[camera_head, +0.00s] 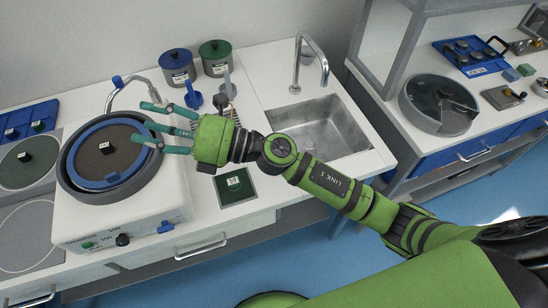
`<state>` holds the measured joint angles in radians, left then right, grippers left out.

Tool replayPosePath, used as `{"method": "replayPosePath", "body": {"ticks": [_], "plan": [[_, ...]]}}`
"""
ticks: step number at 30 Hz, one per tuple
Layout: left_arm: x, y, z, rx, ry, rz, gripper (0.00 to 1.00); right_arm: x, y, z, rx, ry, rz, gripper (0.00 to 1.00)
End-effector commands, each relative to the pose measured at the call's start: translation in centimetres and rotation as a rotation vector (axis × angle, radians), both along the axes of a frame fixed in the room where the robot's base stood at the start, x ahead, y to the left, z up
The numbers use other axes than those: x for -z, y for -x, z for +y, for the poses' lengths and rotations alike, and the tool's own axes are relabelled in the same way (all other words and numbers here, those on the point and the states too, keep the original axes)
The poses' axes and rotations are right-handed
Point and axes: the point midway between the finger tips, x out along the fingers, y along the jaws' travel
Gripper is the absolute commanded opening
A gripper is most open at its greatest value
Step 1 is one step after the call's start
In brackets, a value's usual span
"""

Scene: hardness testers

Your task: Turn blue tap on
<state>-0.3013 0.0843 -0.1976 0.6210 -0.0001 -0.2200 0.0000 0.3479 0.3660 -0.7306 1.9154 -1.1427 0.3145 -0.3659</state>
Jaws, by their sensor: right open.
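The grinding machine (178,198) has a round wheel with a blue ring (88,132) and a black disc. A curved metal tap (148,84) with a blue end (117,81) rises behind the wheel. A blue knob (165,227) is on the right of the machine's front panel, beside a black knob (122,240) and a green one (88,245). My right gripper (151,124) reaches in from the right, teal fingers spread and empty. It appears over the wheel's right edge, in front of the curved tap and apart from its blue end. My left gripper is out of view.
Blue (178,67) and green (215,58) lidded pots stand at the back. A sink (318,136) with a tall faucet (297,62) is to the right, and a green square pad (235,187) lies in front. A shelf frame (405,50) stands further right.

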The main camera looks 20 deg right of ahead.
Motion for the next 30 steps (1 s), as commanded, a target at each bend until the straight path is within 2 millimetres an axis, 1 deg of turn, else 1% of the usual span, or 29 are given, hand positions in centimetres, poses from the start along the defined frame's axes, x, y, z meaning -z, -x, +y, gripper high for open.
{"method": "replayPosePath", "body": {"ticks": [1, 2, 3, 5, 6, 8, 9, 11, 12, 14, 15, 18, 19, 21, 23, 26, 30], "plan": [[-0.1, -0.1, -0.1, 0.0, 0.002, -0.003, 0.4, 1.3, 1.4, 1.5, -0.1, 0.153, -0.135, 0.48], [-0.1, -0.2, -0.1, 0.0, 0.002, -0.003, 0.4, 2.5, 2.2, 2.1, -0.161, 0.244, -0.207, 0.48], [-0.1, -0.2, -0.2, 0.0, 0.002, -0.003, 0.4, 4.4, 3.1, 2.5, -0.241, 0.371, -0.301, 0.48], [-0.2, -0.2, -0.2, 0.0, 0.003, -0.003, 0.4, 7.7, 4.0, 2.2, -0.36, 0.57, -0.425, 0.48], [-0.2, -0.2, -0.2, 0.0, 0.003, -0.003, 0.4, 10.0, 4.2, 1.2, -0.437, 0.709, -0.498, 0.48], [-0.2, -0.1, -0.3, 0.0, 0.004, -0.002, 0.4, 13.3, 3.8, -1.2, -0.549, 0.921, -0.586, 0.48], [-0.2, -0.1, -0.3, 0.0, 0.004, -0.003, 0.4, 15.3, 3.2, -3.3, -0.619, 1.062, -0.63, 0.48], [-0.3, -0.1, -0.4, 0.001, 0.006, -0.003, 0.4, 17.4, 1.9, -7.0, -0.715, 1.262, -0.671, 0.48], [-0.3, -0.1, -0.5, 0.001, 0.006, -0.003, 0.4, 18.4, 1.0, -9.7, -0.771, 1.386, -0.683, 0.48], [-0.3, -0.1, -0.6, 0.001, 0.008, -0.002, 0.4, 19.1, -0.3, -13.3, -0.84, 1.546, -0.684, 0.48], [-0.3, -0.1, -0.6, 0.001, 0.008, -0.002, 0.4, 19.3, -1.1, -15.5, -0.879, 1.636, -0.675, 0.48], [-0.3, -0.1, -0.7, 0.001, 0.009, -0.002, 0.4, 19.1, -2.3, -19.4, -0.944, 1.794, -0.646, 0.48], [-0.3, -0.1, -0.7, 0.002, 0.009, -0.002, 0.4, 19.0, -2.5, -20.2, -0.957, 1.824, -0.637, 0.48], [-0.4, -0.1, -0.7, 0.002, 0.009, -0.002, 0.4, 19.0, -2.8, -21.3, -0.977, 1.867, -0.623, 0.48], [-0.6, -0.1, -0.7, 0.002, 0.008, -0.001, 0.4, 19.3, -2.8, -21.7, -0.983, 1.878, -0.617, 0.48], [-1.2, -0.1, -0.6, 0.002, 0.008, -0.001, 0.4, 20.4, -2.8, -21.7, -0.985, 1.877, -0.615, 0.48], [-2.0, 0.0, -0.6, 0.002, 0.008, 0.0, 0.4, 22.6, -2.7, -21.6, -0.986, 1.875, -0.614, 0.48]]}}
